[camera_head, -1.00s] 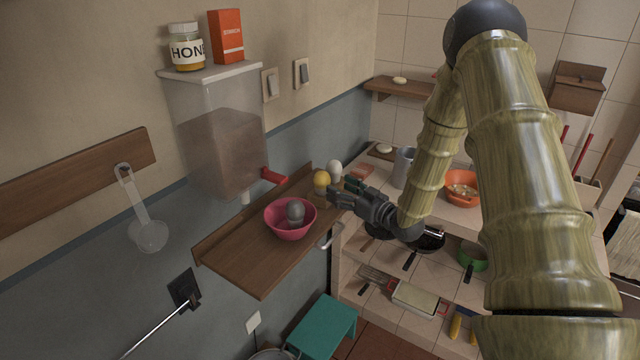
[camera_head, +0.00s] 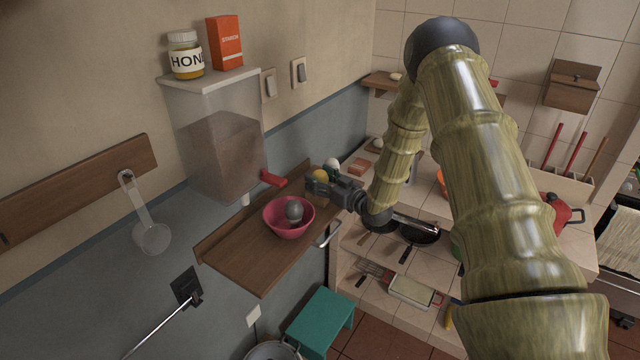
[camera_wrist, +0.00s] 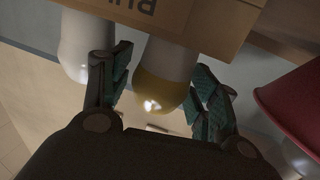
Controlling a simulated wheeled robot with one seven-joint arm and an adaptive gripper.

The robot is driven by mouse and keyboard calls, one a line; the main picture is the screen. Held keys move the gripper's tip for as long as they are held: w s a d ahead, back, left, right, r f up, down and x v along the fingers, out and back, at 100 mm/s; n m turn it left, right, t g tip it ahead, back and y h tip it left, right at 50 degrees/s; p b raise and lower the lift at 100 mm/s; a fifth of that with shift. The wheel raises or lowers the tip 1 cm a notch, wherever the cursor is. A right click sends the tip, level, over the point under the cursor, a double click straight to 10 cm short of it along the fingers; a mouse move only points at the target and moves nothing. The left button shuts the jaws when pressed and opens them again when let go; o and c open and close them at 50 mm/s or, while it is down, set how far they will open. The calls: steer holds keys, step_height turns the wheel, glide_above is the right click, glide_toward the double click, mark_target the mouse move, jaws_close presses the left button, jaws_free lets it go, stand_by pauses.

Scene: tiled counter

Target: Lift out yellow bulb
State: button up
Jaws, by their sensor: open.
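The yellow bulb (camera_wrist: 160,90) shows in the wrist view between the two fingers of my open gripper (camera_wrist: 158,98). Its pale upper part goes up to a cardboard box (camera_wrist: 165,18) with printed letters. A white bulb (camera_wrist: 78,48) stands beside it, outside the left finger. In the head view the yellow bulb (camera_head: 320,175) is at the back of the wooden shelf (camera_head: 245,257), partly hidden by my gripper (camera_head: 318,183). The white bulb (camera_head: 333,163) is just behind it. I cannot tell whether the fingers touch the yellow bulb.
A pink bowl (camera_head: 275,226) with a grey bulb (camera_head: 293,210) in it stands on the shelf near my gripper; it edges into the wrist view at right (camera_wrist: 290,105). A dispenser (camera_head: 215,140) with a red tap (camera_head: 272,179) hangs at the left. The shelf's front is clear.

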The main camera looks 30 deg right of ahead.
mark_target(320, 171)
steer(key=c, duration=0.8)
steer(key=shift+r, duration=0.1)
steer(key=shift+r+b, duration=0.7)
steer(key=shift+r, duration=0.1)
steer(key=shift+r+b, duration=0.45)
steer(key=shift+r, duration=0.35)
steer(key=s+a+b, duration=0.1)
steer(key=s, duration=0.4)
steer(key=s+a+r+b, duration=0.1)
steer(key=s+b, duration=0.1)
steer(key=s, duration=0.3)
steer(key=s+a+b, duration=0.2)
steer(key=s, duration=0.3)
steer(key=shift+s+r, duration=0.25)
steer(key=shift+r, duration=0.05)
steer(key=shift+r, duration=0.2)
